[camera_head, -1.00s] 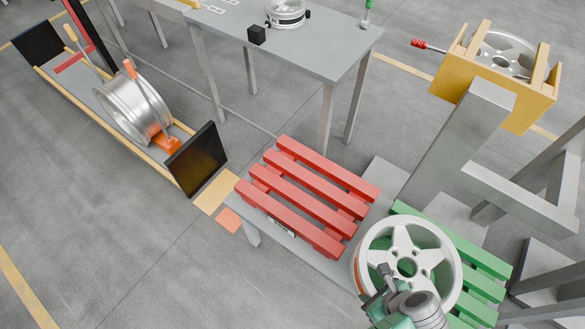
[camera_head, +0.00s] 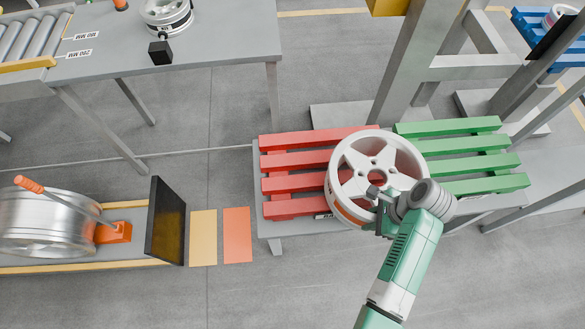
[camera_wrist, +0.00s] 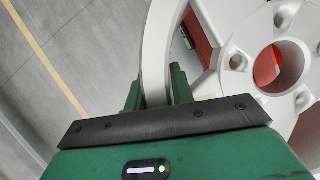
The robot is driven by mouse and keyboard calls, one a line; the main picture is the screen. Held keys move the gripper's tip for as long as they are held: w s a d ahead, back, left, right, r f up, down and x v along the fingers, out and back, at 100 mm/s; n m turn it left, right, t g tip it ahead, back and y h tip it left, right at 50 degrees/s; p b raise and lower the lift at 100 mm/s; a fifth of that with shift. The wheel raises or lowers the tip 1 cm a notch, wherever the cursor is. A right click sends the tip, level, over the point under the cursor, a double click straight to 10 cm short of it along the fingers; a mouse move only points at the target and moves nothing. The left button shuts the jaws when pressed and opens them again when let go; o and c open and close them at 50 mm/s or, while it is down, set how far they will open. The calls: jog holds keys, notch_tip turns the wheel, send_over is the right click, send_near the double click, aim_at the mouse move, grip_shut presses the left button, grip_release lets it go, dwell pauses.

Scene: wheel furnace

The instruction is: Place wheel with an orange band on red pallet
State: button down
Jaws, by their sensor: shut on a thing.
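The white five-spoke wheel (camera_head: 336,172) has an orange band low on its side, partly seen at its lower left edge. My gripper (camera_head: 378,203) is shut on its near rim; the wrist view also shows the rim of the wheel (camera_wrist: 156,50) between the fingers of my gripper (camera_wrist: 157,92). The wheel overlaps the right part of the red pallet (camera_head: 290,184) and the left end of the green pallet. Red shows through the spoke openings in the wrist view. Whether the wheel touches the pallet is unclear.
The green pallet (camera_head: 470,157) stands right of the red one on the same grey table (camera_head: 268,226). The red pallet's left part is bare. A black panel (camera_head: 166,222) and a silver wheel (camera_head: 45,222) stand at lower left. A grey post (camera_head: 408,75) rises behind.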

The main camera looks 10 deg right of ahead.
jog(key=shift+w+r, duration=0.1)
jog(key=shift+r, duration=0.1)
jog(key=shift+d, duration=0.1)
jog(key=shift+d, duration=0.15)
jog(key=shift+w+a+f+b, duration=0.85)
jog(key=shift+w+a+b, duration=0.4)
jog(key=shift+w+a, duration=0.65)
jog(key=shift+w+a+f+b, duration=0.9)
jog(key=shift+w+a+b, duration=0.3)
jog(key=shift+w+a, duration=0.7)
jog(key=shift+w+a+f+b, duration=0.85)
jog(key=shift+w+a+b, duration=0.55)
jog(key=shift+w, duration=0.85)
jog(key=shift+a+r, duration=0.1)
jog(key=shift+r, duration=0.05)
